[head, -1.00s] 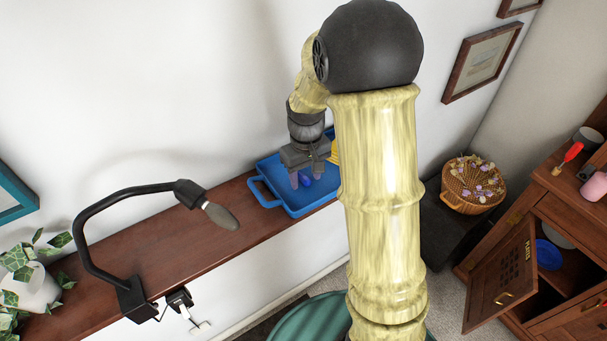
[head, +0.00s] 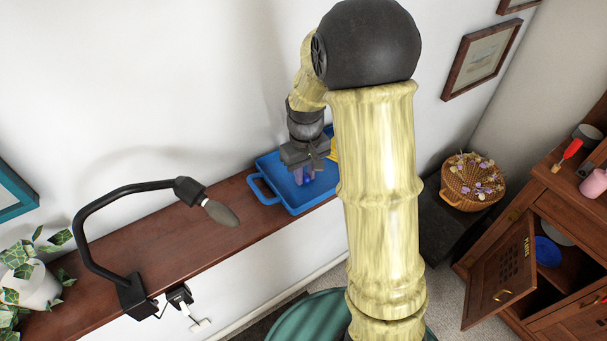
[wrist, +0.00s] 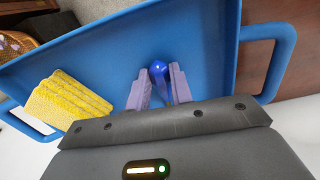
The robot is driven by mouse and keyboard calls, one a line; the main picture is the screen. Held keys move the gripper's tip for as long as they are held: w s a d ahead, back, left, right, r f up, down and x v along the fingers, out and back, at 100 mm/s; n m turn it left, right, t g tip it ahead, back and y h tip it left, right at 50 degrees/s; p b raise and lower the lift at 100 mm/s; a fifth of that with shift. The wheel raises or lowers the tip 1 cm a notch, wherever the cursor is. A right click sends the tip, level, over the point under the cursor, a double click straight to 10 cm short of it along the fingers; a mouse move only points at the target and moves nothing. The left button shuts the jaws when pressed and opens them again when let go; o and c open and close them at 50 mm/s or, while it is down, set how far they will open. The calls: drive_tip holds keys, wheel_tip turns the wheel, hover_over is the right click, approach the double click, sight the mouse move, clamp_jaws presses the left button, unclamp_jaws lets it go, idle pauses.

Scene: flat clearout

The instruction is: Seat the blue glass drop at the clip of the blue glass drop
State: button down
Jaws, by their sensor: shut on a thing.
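The blue glass drop (wrist: 159,76) is between the two purple fingers of my gripper (wrist: 157,88) in the wrist view. My gripper (head: 306,177) is shut on it, low over the blue tray (head: 269,177). The drop's lower end is against or just above the tray floor; I cannot tell which. In the head view the drop is mostly hidden by the fingers. I cannot make out a clip for the drop in either view.
Yellow ribbed sponges (wrist: 68,103) lie in the tray, left in the wrist view. The tray stands on a brown wall shelf (head: 160,243). A black clamp lamp (head: 100,205) and a potted ivy (head: 35,280) are at the left. A cabinet with an open door (head: 503,275) is at the right.

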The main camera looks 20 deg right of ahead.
sight(305, 175)
wheel_tip(305, 175, up, 10)
drive_tip(key=b, duration=0.2)
idle(0.3)
idle(0.4)
